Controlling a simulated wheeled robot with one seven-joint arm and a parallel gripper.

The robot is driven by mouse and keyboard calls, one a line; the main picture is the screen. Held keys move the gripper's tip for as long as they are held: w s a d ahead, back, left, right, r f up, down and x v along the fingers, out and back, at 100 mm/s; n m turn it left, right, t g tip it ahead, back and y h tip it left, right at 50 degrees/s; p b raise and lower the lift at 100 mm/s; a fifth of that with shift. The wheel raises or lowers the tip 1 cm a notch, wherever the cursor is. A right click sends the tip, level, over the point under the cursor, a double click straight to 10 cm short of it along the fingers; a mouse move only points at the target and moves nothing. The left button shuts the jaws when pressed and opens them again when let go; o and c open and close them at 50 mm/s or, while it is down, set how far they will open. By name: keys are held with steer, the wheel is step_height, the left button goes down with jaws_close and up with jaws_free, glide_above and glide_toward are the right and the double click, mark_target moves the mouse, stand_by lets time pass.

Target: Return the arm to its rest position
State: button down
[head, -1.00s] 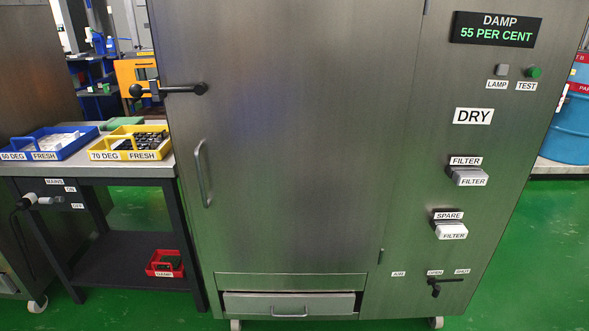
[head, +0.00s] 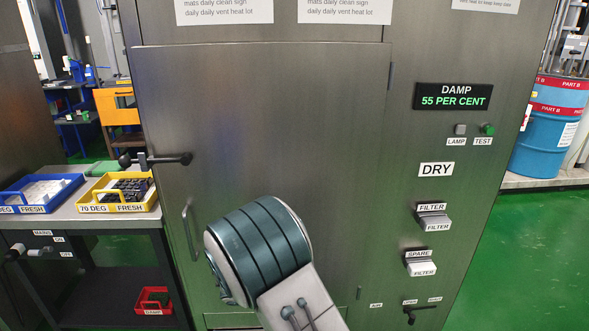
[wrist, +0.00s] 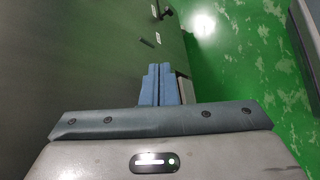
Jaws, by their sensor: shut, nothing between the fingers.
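My gripper (wrist: 161,84) shows in the wrist view with its two blue fingers pressed together and nothing between them. It is apart from the dark cabinet front and points along it, with green floor to the right. In the head view my arm rises from the bottom middle, in front of the cabinet's large door (head: 270,130). My gripper is out of the head view. The door looks shut, and its bar handle (head: 188,230) is partly beside my arm.
The cabinet display (head: 453,96) reads DAMP 55 PER CENT. A side table (head: 110,218) at the left holds a blue tray (head: 65,190) and a yellow tray (head: 125,205). A red basket (head: 153,300) sits on its lower shelf. Blue drums (head: 545,140) stand at the right beyond clear green floor.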

steer(key=s+d+r+m+y+p, duration=0.3)
steer(key=s+r, duration=0.4)
steer(key=r, duration=0.4)
steer(key=s+d+r+m+g+y+p, duration=0.1)
steer(key=s+d+r+m+y+p, duration=0.2)
steer(key=r, duration=0.8)
steer(key=s+d+r+m+y+p, duration=0.4)
steer(key=s+d+r+m+p, duration=0.1)
steer(key=s+r+m+p, duration=0.4)
step_height(320, 180, up, 3)
steer(key=shift+s+d+f+p, duration=0.1)
steer(key=shift+s+d+p, duration=0.25)
steer(key=shift+s, duration=0.9)
